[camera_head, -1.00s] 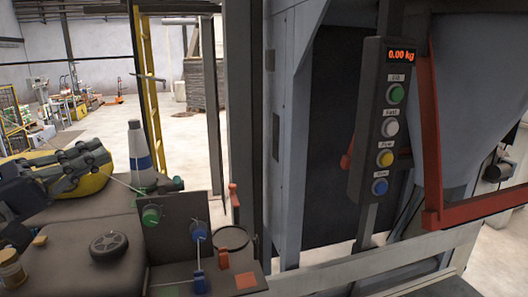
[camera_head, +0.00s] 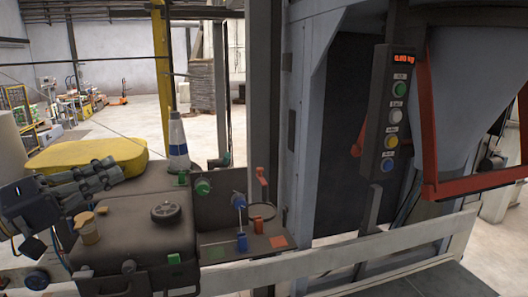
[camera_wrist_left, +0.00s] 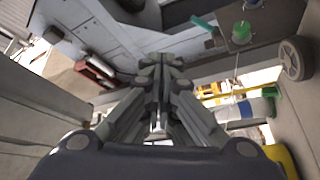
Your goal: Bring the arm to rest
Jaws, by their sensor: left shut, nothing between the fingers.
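My left gripper (camera_head: 112,177) is at the left of the head view, above the dark padded top of my own base and in front of a yellow rounded thing (camera_head: 95,153). Its fingers are closed together with nothing between them. In the left wrist view the shut fingers (camera_wrist_left: 160,65) point up the picture, towards a grey panelled surface. My right gripper is in neither view.
A control panel (camera_head: 388,125) with a red display and several coloured buttons hangs on the machine frame at right. A red bar (camera_head: 480,182) juts out beside a grey hopper (camera_head: 465,90). A white rail (camera_head: 380,243) crosses in front. Open floor lies behind at left.

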